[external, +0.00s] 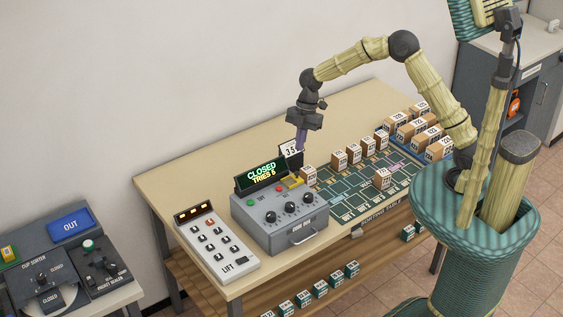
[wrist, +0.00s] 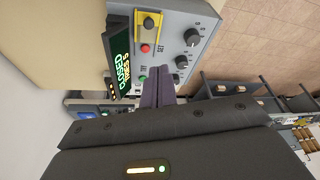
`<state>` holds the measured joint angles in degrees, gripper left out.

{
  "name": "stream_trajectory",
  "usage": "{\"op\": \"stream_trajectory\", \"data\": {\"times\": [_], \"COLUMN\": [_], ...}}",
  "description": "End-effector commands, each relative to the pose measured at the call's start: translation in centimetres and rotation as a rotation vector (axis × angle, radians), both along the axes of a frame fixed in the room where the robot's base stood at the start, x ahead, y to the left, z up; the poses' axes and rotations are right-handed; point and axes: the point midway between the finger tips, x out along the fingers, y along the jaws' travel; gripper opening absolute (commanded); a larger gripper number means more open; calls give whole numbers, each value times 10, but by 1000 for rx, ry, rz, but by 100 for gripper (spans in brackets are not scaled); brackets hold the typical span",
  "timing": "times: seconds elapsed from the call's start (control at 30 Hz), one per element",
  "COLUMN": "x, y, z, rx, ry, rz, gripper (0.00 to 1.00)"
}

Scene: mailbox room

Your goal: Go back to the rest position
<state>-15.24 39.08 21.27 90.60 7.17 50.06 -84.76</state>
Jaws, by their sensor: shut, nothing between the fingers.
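My gripper (external: 300,143) points down above the wooden table (external: 190,172), close to the back right of the grey control box (external: 262,222). Its two purple fingers are together with nothing between them; they also show in the wrist view (wrist: 158,85). My arm is bent and reaches out over the table from my base at the right. The box has a display reading "CLOSED TRIES 5" (external: 262,172), round black knobs, a red and a green button and a yellow part on top. In the wrist view the box (wrist: 178,22) lies beyond the fingertips.
A white panel marked LIFT (external: 216,249) stands left of the box. A small number sign (external: 291,150) is just below my fingers. Numbered parcels (external: 381,139) stand on and behind a green sorting mat (external: 350,202). Space above the table's left is clear.

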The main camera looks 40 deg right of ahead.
Motion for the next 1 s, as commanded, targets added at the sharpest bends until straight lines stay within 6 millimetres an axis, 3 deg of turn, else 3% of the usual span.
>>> {"op": "stream_trajectory", "data": {"times": [0.17,0.37,0.5,0.7,0.83,1.0], "x": [-5,-29,-57,-113,-143,-154], "y": [-66,-157,-216,-287,-312,-320], "z": [9,17,22,24,22,21], "rx": [-91,-169,-186,-156,-122,-104], "ry": [-3,-7,-5,15,37,48], "rz": [-323,-808,-1155,-1645,-1870,-1962], "gripper": [0,0,0,0,0,0]}}
